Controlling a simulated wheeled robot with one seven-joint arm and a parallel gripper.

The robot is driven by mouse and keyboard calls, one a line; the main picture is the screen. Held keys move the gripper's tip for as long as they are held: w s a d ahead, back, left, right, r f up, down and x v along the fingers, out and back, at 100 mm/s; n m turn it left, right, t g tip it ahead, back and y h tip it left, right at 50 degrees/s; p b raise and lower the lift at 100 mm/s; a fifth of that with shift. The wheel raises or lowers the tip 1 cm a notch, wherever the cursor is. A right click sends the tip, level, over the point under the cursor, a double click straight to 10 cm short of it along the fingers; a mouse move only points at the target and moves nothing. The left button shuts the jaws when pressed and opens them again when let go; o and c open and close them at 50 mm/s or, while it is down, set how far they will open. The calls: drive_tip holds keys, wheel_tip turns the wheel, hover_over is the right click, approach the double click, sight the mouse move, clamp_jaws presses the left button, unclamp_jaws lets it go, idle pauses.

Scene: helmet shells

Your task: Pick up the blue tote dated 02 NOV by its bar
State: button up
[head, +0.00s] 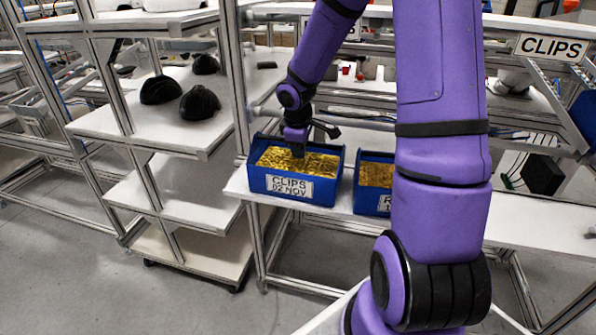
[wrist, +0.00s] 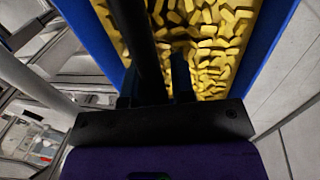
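The blue tote (head: 291,188) stands on the white shelf board in the head view, its front label reading CLIPS 02 NOV. It is filled with yellow pieces, which also show in the wrist view (wrist: 215,45). My gripper (head: 298,150) points down over the middle of this tote. In the wrist view my gripper's fingers (wrist: 156,85) stand apart, with a dark bar (wrist: 138,40) running between them. A small gap seems to show beside the right finger. The bar's far end and the fingertips' contact are hard to make out.
A second blue tote (head: 371,202) with yellow pieces stands close on the right, partly hidden by my arm. A rack on the left holds black helmet shells (head: 199,104). A CLIPS sign (head: 551,47) hangs at upper right. Metal posts stand left of the tote.

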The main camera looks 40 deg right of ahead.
clamp_jaws()
idle(1.1)
